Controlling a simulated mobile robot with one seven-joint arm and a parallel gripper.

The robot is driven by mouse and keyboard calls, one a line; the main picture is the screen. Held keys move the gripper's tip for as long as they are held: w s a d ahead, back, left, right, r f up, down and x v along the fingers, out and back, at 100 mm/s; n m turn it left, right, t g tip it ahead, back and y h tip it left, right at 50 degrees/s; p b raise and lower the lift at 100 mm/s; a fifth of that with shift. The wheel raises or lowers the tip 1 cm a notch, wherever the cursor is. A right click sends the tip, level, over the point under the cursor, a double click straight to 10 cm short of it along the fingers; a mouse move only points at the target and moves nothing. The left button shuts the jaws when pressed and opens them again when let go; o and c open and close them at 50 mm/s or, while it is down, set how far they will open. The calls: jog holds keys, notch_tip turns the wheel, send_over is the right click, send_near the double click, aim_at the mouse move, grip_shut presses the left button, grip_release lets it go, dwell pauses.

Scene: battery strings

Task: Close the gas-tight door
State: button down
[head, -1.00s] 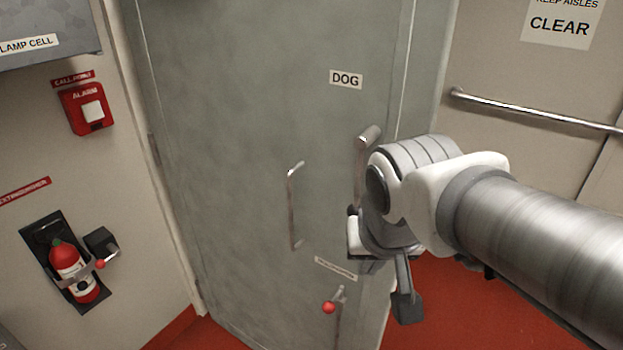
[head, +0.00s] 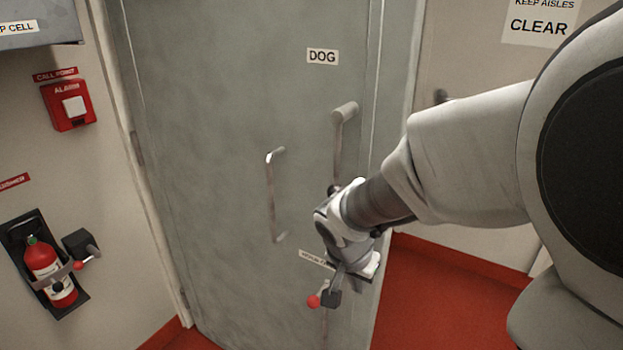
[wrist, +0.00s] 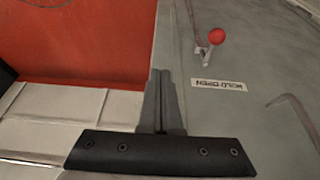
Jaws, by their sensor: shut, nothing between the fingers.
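The gas-tight door (head: 220,150) is a tall grey-green panel with hinges on its left side. A thick dog lever (head: 344,112) under the DOG label points down near its free right edge. A slim pull handle (head: 270,200) is left of it. Low on the door is a hold-open catch with a red ball (head: 314,301); it also shows in the wrist view (wrist: 217,36). My gripper (head: 334,297) is shut and empty, low before the door near the catch. In the wrist view its fingers (wrist: 161,80) lie along the door's edge; contact is unclear.
Red floor (head: 440,305) shows right of the door. On the left wall are a red alarm call point (head: 68,107) and a fire extinguisher (head: 48,270) on a bracket. A rail on the right wall is mostly hidden by my arm.

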aim_at(370, 290)
jog(key=w+d+f, duration=0.3)
jog(key=w+f, duration=0.1)
jog(key=f, duration=0.1)
jog(key=shift+w+d, duration=0.3)
jog(key=shift+w, duration=0.05)
jog(key=shift+w+r, duration=0.1)
